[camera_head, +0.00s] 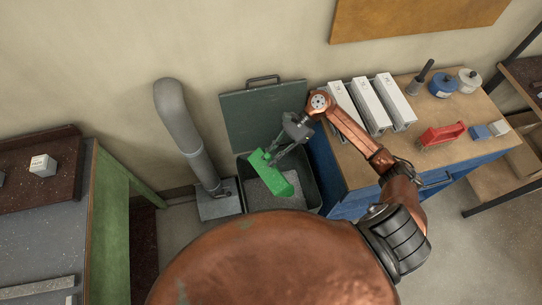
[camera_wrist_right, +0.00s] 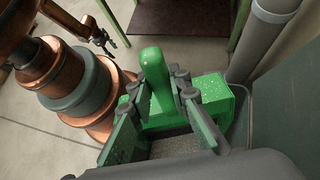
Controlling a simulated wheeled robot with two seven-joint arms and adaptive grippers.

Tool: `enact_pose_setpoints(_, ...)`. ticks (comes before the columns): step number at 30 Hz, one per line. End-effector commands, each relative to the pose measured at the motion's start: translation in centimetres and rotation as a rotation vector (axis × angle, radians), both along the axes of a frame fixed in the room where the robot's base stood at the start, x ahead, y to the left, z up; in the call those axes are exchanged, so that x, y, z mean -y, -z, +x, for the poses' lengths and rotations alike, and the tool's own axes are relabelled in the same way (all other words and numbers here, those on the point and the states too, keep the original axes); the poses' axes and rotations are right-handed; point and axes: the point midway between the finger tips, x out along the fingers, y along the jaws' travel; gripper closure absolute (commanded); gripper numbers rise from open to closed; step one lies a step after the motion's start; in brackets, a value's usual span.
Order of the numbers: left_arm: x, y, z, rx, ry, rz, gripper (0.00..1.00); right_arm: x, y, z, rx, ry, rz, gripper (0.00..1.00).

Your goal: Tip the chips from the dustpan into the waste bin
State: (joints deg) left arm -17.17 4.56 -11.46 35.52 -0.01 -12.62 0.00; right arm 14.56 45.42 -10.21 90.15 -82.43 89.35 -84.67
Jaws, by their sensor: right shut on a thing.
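My right gripper (camera_head: 279,150) is shut on the handle of the green dustpan (camera_head: 272,180). The dustpan is tilted over the open mouth of the dark waste bin (camera_head: 313,190). In the right wrist view the gripper (camera_wrist_right: 160,88) has its fingers on both sides of the green handle, and the dustpan's body (camera_wrist_right: 217,97) shows beyond. Pale specks show on the green surface. Grey speckled material lies in the bin; I cannot tell whether loose chips are still in the pan. My left gripper (camera_wrist_right: 97,36) shows small in the right wrist view, its opening unclear.
The bin's raised lid (camera_head: 262,112) stands behind it. A grey duct (camera_head: 183,120) rises close at its left. A green-sided bench (camera_head: 110,225) stands at left.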

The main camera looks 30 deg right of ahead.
Motion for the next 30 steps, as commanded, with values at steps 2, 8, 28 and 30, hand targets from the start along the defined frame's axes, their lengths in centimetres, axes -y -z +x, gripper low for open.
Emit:
enact_pose_setpoints(2,0.0,0.0,0.0,0.000,0.000,0.000,0.50,0.0,-0.1,0.0,0.001,0.000,0.002,1.00)
enact_pose_setpoints(8,0.0,-0.6,0.1,0.002,0.000,0.000,0.50,0.0,-0.7,0.0,0.008,-0.003,-0.027,1.00)
enact_pose_setpoints(28,0.0,-9.2,1.9,0.032,0.001,0.000,0.50,-0.2,-7.0,0.2,0.126,-0.004,-0.835,1.00)
enact_pose_setpoints(30,0.0,-9.5,2.0,0.033,0.000,0.001,0.50,-0.3,-7.4,0.2,0.136,-0.005,-0.909,1.00)
